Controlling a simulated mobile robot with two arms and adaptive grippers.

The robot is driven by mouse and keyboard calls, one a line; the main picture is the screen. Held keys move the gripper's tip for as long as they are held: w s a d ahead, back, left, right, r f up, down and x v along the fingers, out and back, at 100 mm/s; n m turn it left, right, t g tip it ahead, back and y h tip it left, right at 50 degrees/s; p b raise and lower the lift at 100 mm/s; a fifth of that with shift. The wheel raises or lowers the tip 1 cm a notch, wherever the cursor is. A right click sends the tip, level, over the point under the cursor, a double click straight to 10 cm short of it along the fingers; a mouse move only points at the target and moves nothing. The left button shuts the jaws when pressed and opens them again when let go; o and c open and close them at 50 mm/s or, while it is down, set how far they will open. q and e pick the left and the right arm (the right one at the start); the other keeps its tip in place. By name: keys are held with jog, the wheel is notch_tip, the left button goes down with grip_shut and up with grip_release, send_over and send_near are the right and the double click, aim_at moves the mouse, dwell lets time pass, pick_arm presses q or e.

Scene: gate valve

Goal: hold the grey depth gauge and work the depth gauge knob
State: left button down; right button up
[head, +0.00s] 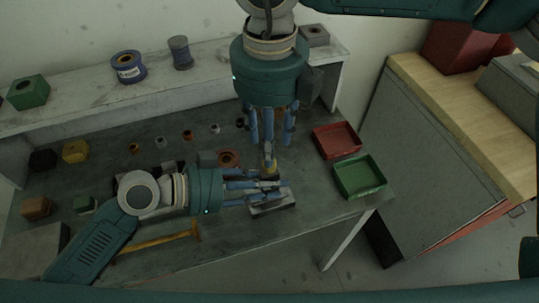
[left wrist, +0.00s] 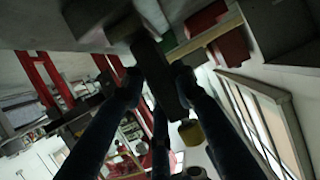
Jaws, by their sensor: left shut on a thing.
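The grey depth gauge (head: 272,208) is at the front right part of the dark workbench, partly hidden by my left gripper (head: 270,190). That gripper comes in from the left and is shut on the gauge. In the left wrist view a dark grey bar of the gauge (left wrist: 160,75) lies between its blue fingers. My right gripper (head: 270,140) points down from above, over the knob. Whether its fingers touch the knob is unclear.
A red tray (head: 336,139) and a green tray (head: 359,176) stand to the right. A hammer (head: 160,240) with a yellow handle lies at the front left. Several small rings and blocks lie behind, and spools (head: 128,67) stand on the shelf.

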notch_tip(320, 180, down, 6)
jog(key=shift+r, duration=0.1)
grip_shut()
